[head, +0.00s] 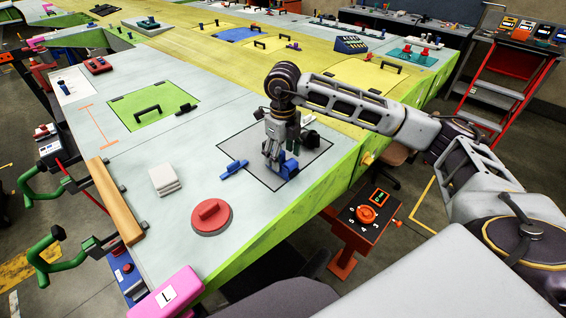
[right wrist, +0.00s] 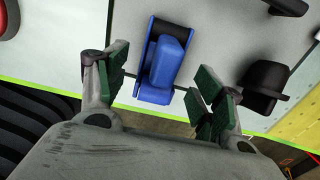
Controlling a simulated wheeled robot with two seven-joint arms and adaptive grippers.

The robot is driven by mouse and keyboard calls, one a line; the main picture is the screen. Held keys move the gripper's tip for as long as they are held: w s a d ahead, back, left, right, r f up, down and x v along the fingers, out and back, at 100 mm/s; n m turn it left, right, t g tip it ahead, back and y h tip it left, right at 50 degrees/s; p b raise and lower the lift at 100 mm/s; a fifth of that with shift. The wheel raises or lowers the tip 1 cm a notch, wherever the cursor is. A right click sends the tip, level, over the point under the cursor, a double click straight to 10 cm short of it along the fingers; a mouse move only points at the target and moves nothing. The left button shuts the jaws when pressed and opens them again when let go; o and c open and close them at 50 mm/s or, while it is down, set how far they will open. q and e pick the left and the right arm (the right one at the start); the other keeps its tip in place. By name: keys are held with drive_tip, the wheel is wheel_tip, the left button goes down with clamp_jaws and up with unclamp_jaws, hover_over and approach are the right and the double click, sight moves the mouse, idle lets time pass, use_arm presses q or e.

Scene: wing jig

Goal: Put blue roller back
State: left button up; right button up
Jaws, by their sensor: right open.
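The blue roller (head: 288,170) stands on the dark-outlined grey patch (head: 255,147) near the front right edge of the wing. My right gripper (head: 273,156) points down over it. In the right wrist view the blue roller (right wrist: 166,62) lies between the spread green-padded fingers of the right gripper (right wrist: 160,78), with a gap visible at each side. The fingers are open and hold nothing. The roller's far side is partly hidden by the gripper in the head view. My left gripper is in neither view.
A small blue tool (head: 233,169) lies left of the roller. A black object (right wrist: 265,85) stands close to the right finger. A red round disc (head: 211,217) and white pads (head: 164,180) lie further left. The wing's green edge (head: 310,198) is close by.

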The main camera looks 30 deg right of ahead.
sight(283, 153)
drive_tip(key=shift+r+b, duration=0.75)
drive_tip(key=shift+r, duration=3.45)
